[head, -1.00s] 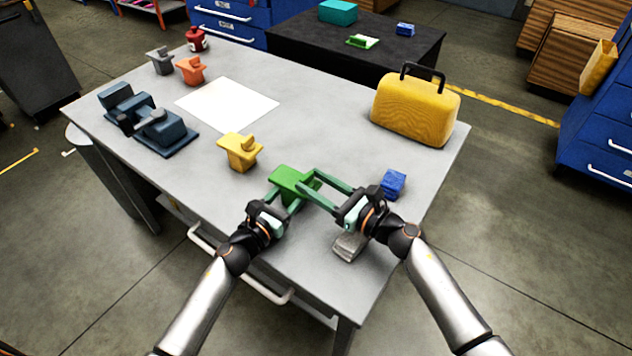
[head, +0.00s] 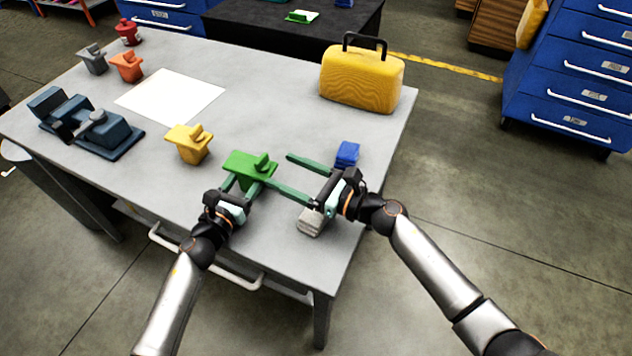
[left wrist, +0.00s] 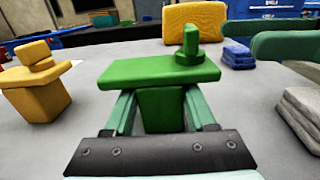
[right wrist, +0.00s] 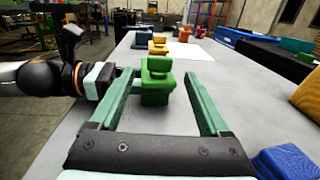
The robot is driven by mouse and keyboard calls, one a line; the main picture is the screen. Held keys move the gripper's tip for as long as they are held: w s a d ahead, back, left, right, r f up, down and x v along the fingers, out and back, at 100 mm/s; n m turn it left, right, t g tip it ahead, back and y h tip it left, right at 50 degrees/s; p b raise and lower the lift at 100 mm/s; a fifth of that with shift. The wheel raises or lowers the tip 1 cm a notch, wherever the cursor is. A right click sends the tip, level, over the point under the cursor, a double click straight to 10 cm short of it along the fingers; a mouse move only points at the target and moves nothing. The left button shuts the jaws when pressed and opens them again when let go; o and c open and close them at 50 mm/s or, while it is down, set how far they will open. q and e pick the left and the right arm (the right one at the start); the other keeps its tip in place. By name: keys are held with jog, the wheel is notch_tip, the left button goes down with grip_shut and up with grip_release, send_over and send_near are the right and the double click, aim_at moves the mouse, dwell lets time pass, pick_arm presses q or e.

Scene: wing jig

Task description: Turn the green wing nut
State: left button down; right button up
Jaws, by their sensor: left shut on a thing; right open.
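The green block (head: 245,172) stands near the front edge of the grey table, with the green wing nut (head: 263,161) upright on its flat top. In the left wrist view, the wing nut (left wrist: 190,45) is a thin upright wing on a round base. My left gripper (head: 238,185) is shut on the block's lower body (left wrist: 162,108), below the top plate. My right gripper (head: 277,169) is open and empty, to the right of the block. In the right wrist view, the nut (right wrist: 157,65) shows between the spread fingers, apart from both.
A yellow block (head: 188,143) stands left of the green one. A blue block (head: 347,153) and a grey block (head: 311,222) lie close to my right gripper. A yellow case (head: 362,78), white sheet (head: 171,96) and dark blue fixture (head: 85,125) are farther off on the table.

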jog(key=v, duration=0.7)
jog(key=shift+s+d, duration=0.2)
jog(key=shift+d, duration=0.1)
jog(key=a+r+n+g, duration=0.3)
jog(key=a+r+g, duration=0.25)
jog(key=a, duration=0.25)
jog(key=m+h, duration=0.3)
jog(key=h, duration=0.9)
send_near(261, 158)
jog(key=x, duration=0.8)
jog(key=shift+w+a+f, duration=0.1)
jog(key=shift+f, duration=0.2)
grip_shut()
